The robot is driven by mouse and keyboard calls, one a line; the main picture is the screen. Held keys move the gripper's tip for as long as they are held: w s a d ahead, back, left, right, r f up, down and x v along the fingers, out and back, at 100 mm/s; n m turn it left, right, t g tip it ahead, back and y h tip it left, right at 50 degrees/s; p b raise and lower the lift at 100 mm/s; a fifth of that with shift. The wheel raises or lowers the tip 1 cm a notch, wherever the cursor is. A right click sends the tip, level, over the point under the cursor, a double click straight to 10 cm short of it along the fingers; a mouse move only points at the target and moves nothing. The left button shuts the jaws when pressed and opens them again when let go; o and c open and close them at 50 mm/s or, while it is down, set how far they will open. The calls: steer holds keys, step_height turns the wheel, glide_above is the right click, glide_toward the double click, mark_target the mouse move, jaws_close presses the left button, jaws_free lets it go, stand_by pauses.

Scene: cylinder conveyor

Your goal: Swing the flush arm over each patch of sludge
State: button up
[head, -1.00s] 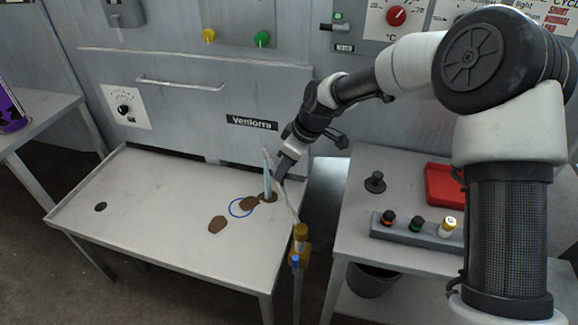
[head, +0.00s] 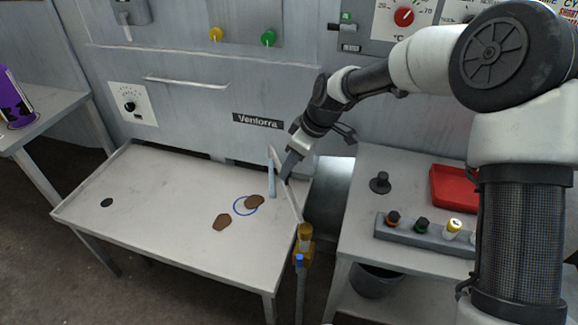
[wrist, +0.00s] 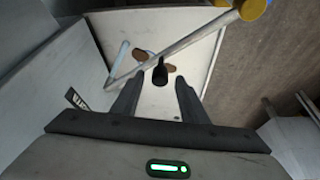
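The flush arm (head: 292,203) is a thin pale pipe on a yellow pivot post (head: 305,234) at the tray's right front corner. A light blue stream (head: 272,181) drops from its raised end to the tray. My gripper (head: 287,178) is at the pipe. In the wrist view its fingers (wrist: 157,92) stand apart, with a black knob (wrist: 160,72) on the pipe between and just beyond the tips; I see no contact.
At right another table holds a black knob (head: 380,183), a red tray (head: 455,188) and a rack of bottles (head: 425,232). The machine wall stands behind.

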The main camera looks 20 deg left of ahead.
steer(key=p+v, duration=0.2)
steer(key=v, duration=1.3)
steer(key=shift+d+r, duration=0.2)
steer(key=shift+r, duration=0.15)
stand_by(0.3)
